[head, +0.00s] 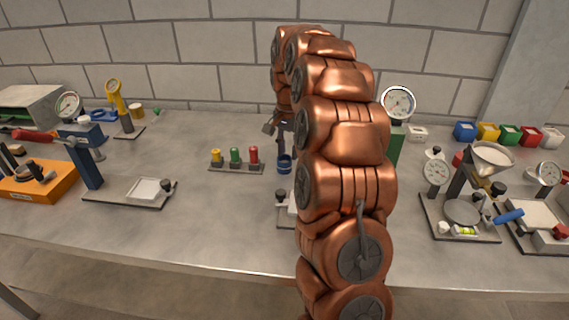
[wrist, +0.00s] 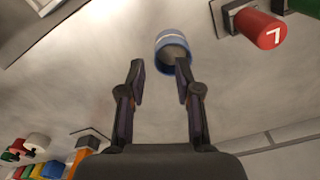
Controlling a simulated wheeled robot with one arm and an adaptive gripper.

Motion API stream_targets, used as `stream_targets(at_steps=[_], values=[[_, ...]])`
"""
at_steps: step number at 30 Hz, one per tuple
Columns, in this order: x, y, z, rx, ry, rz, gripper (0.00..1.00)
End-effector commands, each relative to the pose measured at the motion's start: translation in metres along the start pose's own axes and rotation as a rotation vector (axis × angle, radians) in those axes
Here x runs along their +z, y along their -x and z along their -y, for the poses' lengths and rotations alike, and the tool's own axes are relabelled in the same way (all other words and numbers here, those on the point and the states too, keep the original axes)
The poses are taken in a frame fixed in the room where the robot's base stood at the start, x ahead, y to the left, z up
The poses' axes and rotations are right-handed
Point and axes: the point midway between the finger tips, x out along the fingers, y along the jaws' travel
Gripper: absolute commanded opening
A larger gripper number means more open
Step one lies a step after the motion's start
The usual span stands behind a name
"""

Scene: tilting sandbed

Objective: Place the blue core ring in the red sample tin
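The blue core ring (head: 284,163) stands on the grey table, just right of the rack of coloured pegs. In the wrist view the ring (wrist: 172,50) shows a pale band and lies at the fingertips, nearer the right finger, which overlaps its edge. I cannot tell whether they touch. My gripper (wrist: 160,66) is open, with bare table between most of its fingers. In the head view my arm partly hides the gripper. The red sample tin (head: 530,136) stands at the back right, in a row of small coloured tins.
The rack (head: 236,167) holds yellow, green and red pegs left of the ring; the red peg (wrist: 259,28) is close by. A dial gauge (head: 398,104) stands behind my arm. A funnel stand (head: 490,160) is in front of the tins.

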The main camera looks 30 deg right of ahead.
Motion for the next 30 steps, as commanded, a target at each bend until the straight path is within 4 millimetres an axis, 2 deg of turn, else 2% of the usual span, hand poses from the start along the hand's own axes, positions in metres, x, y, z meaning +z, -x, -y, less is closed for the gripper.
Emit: stream_targets(at_steps=[12, 19, 28, 30], values=[[-0.002, -0.043, -0.006, 0.002, 0.001, 0.003, 0.33], [-0.003, -0.045, -0.005, 0.000, 0.001, 0.000, 0.33], [-0.003, -0.045, -0.005, 0.000, 0.001, 0.001, 0.02], [-0.002, -0.045, -0.005, 0.000, 0.001, 0.001, 0.00]])
